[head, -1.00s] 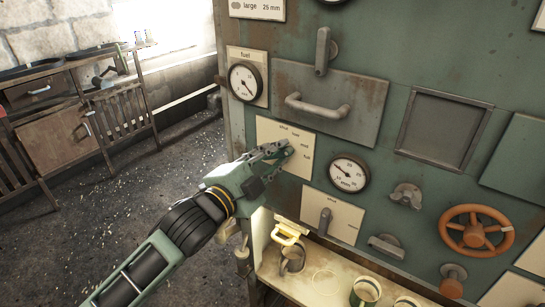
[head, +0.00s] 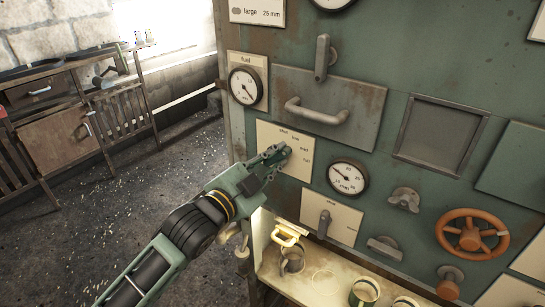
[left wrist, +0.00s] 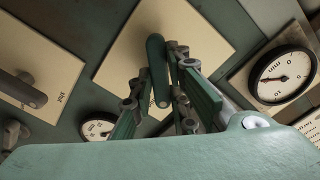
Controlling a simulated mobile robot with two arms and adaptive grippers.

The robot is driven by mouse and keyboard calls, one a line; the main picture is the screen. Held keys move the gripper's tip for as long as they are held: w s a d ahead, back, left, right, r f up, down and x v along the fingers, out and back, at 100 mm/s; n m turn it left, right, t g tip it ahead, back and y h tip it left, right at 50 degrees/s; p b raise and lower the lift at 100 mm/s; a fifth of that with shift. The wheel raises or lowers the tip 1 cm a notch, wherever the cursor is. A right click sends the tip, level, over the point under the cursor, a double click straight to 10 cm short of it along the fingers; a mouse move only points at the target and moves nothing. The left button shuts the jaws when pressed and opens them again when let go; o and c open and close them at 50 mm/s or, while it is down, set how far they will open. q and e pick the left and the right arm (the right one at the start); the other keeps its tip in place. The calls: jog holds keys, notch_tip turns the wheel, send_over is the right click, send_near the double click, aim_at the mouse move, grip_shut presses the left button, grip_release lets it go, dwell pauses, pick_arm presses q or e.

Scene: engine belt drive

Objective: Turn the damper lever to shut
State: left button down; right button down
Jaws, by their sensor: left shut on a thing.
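The damper lever is a dark grey-green handle on a cream plate (head: 268,140) marked shut, low, mid and full. My left gripper (head: 281,155) is at this plate and mostly covers the lever in the head view. In the left wrist view, the lever (left wrist: 156,65) stands between the two fingers of my left gripper (left wrist: 172,92), which is shut on it. The exact mark it points to is hidden by the fingers. My right gripper is in neither view.
A second cream plate with a grey lever (head: 324,223) sits below. A dial (head: 347,177) is right of the gripper, and a drawer handle (head: 316,112) is above. An orange handwheel (head: 472,235) is further right. A shelf (head: 310,285) with cups juts out below.

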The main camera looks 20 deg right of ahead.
pick_arm(q)
jog(key=n+p, duration=0.2)
jog(key=n, duration=0.2)
jog(key=shift+n, duration=0.3)
jog(key=n+p, duration=0.1)
jog(key=n, duration=0.3)
jog(key=shift+n, duration=0.3)
jog(key=c, duration=1.7)
grip_release()
jog(key=shift+a, duration=0.1)
jog(key=v, duration=1.1)
jog(key=shift+s+a, duration=0.3)
